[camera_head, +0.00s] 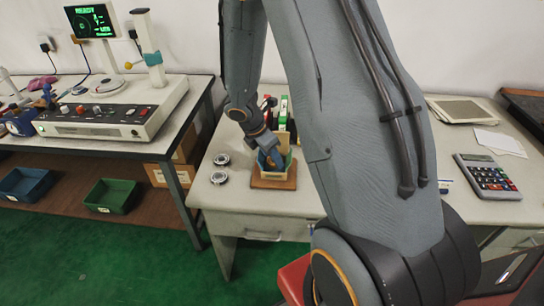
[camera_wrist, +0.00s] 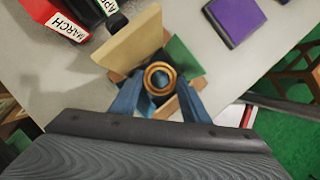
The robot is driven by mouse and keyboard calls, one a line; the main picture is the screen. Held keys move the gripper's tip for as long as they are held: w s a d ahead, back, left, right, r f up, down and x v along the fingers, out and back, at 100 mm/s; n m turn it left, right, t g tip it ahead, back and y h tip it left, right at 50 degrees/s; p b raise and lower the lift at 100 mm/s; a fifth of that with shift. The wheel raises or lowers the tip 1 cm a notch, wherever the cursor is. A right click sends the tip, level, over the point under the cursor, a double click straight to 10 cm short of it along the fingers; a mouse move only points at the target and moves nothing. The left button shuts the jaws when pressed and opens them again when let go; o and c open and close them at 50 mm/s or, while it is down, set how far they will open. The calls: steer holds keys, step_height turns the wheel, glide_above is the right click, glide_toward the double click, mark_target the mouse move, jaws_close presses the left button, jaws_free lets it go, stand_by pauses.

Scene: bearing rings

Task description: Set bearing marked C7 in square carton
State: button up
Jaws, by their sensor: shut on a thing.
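My gripper (camera_head: 270,157) reaches down into a small tan carton (camera_head: 269,175) on a brown board (camera_head: 262,184) in the head view. In the wrist view its two blue fingers (camera_wrist: 158,98) are shut on a bearing ring (camera_wrist: 158,67), which has a brassy rim. The ring is at the carton's mouth; I cannot tell whether it touches the bottom. The carton's raised tan flap (camera_wrist: 130,42) stands beside it. No marking is readable on the ring. Two other bearings, an upper one (camera_head: 221,159) and a lower one (camera_head: 219,178), lie on the table left of the carton.
Binders (camera_wrist: 55,15) stand close behind the carton, one labelled MARCH. A purple pad (camera_wrist: 234,16) lies nearby. A calculator (camera_head: 487,177) lies far right. A machine (camera_head: 112,110) stands on the left bench, with a gap between the benches.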

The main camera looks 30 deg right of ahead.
stand_by(0.4)
steer(key=o, duration=1.4)
steer(key=shift+c, duration=0.2)
steer(key=shift+w, duration=0.1)
step_height(320, 180, up, 2)
steer(key=shift+r+p, duration=0.1)
steer(key=shift+p, duration=1)
steer(key=shift+r+p, duration=1.9)
steer(key=shift+p, duration=0.05)
